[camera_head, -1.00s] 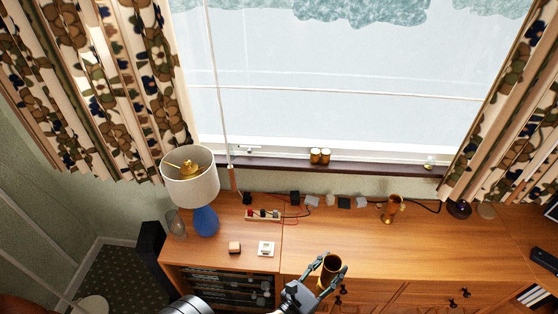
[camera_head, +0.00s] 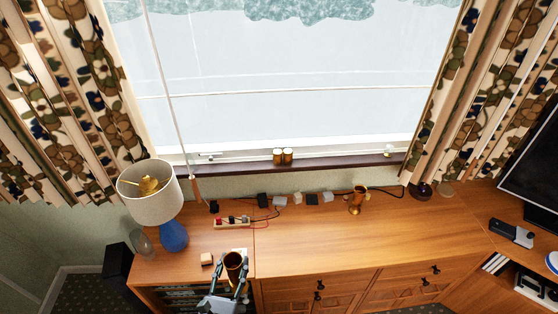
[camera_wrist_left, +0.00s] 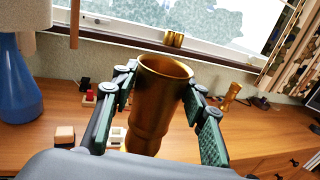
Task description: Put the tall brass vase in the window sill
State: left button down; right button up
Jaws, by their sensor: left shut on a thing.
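The tall brass vase (camera_head: 233,262) is upright in my left gripper (camera_head: 231,280), over the front edge of the wooden cabinet. In the left wrist view the vase (camera_wrist_left: 158,100) stands between the two finger pads of the gripper (camera_wrist_left: 160,110), its open rim toward the window. The dark window sill (camera_head: 340,163) runs under the window behind the cabinet, well beyond the gripper. It also shows in the left wrist view (camera_wrist_left: 215,58). My right gripper is not in view.
Two small gold canisters (camera_head: 283,157) stand on the sill; bare sill lies either side. A lamp (camera_head: 172,232) stands at the left of the cabinet top (camera_head: 420,235). Cables, a power strip (camera_head: 232,221) and a smaller brass vessel (camera_head: 357,200) are near the back.

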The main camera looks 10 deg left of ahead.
aim_at(245, 164)
jog(key=i, duration=0.95)
